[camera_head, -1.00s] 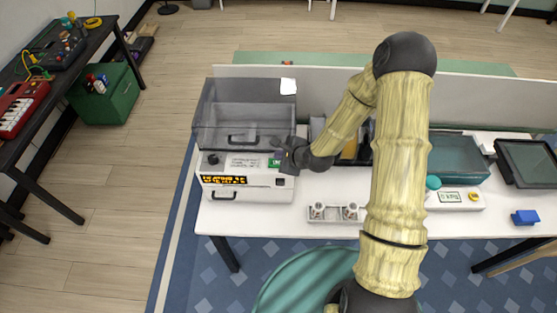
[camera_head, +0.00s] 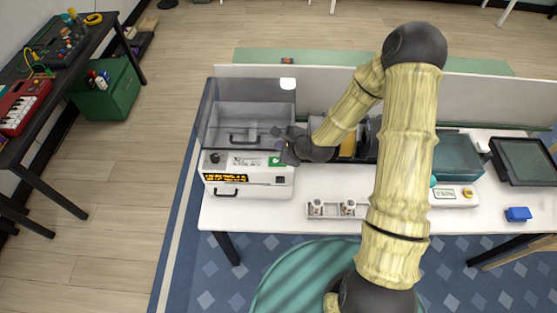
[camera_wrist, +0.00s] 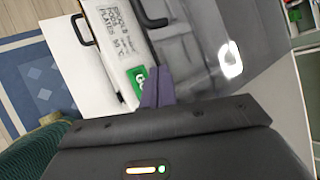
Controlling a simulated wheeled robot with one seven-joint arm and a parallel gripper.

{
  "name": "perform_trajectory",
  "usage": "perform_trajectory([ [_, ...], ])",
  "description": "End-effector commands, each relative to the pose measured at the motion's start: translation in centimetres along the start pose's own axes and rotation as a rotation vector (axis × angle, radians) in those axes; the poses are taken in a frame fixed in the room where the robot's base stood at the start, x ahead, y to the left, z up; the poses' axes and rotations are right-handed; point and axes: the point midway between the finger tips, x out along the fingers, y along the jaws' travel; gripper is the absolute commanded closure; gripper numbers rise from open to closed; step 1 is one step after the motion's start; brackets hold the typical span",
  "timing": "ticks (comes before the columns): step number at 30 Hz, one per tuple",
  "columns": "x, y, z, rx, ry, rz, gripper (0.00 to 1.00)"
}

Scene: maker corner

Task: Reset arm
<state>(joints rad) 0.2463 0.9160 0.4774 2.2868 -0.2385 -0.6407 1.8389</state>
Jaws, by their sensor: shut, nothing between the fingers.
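My gripper (camera_head: 280,134) is shut and empty at the end of my bent arm. It is close to the top right front of a white machine (camera_head: 248,187) with a smoky see-through cover (camera_head: 222,112). In the wrist view the purple-grey fingers (camera_wrist: 155,76) are together, beside a green label (camera_wrist: 137,82) and a printed white label (camera_wrist: 112,30) on the machine. I cannot tell whether the fingertips touch the machine.
The white table (camera_head: 270,214) holds a tray with two round pieces (camera_head: 333,209), a teal bin (camera_head: 458,158), a small scale (camera_head: 452,196), a blue block (camera_head: 518,214) and a dark tray (camera_head: 525,162). A low divider (camera_head: 470,108) runs along the back.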

Motion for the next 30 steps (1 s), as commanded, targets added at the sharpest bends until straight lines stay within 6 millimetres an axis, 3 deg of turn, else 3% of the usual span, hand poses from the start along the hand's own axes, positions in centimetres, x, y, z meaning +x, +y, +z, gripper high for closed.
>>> perform_trajectory([
  [13, 0.0, 0.0, 0.0, -0.006, 0.002, 0.001, 1.00],
  [17, -0.6, 0.0, -0.4, -0.089, 0.028, 0.018, 1.00],
  [23, -3.8, 0.1, -2.3, -0.433, 0.137, 0.113, 1.00],
  [30, -9.8, 0.6, -4.5, -0.887, 0.246, 0.293, 1.00],
])
